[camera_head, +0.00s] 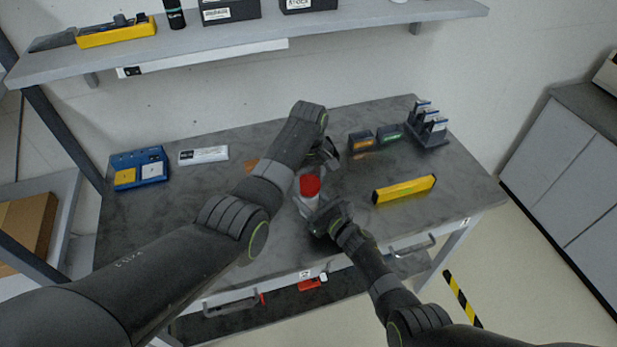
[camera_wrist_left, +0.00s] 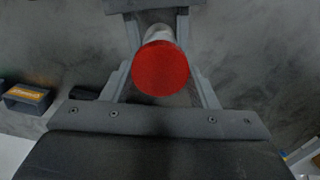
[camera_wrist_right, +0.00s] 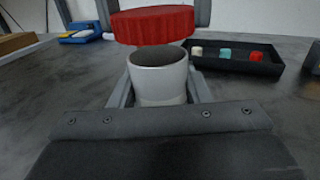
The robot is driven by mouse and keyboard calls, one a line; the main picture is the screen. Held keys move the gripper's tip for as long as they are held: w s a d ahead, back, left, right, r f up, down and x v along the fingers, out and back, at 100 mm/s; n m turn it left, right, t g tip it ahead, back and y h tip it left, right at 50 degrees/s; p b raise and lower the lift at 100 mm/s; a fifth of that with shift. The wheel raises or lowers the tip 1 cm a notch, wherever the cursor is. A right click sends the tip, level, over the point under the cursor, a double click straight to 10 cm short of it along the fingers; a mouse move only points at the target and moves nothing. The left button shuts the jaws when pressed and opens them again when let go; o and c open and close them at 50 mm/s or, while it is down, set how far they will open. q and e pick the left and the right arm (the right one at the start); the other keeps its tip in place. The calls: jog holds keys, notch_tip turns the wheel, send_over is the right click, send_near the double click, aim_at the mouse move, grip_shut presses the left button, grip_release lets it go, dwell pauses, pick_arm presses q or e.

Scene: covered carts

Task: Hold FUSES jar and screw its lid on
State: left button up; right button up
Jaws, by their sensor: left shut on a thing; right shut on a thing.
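The red lid (camera_head: 310,185) is over the pale jar (camera_head: 307,204) near the middle of the table. My left gripper (camera_head: 321,165) is shut on the lid, which faces its camera in the left wrist view (camera_wrist_left: 160,68). My right gripper (camera_head: 322,214) is shut on the jar body, which stands upright in the right wrist view (camera_wrist_right: 158,77). There the lid (camera_wrist_right: 152,25) hangs just above the jar's open mouth, with a gap and slightly to the left. No lettering on the jar can be read.
A black tray (camera_wrist_right: 236,66) with small white, teal and red pieces lies behind the jar. A yellow level (camera_head: 404,188) lies to the right, a blue case (camera_head: 140,168) at the left. Dark bins (camera_head: 361,140) and a rack (camera_head: 430,128) stand at the back right. A shelf (camera_head: 240,37) runs above.

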aim_at(309, 202)
pick_arm(q)
jog(key=shift+f, duration=0.85)
jog(key=shift+f, duration=0.55)
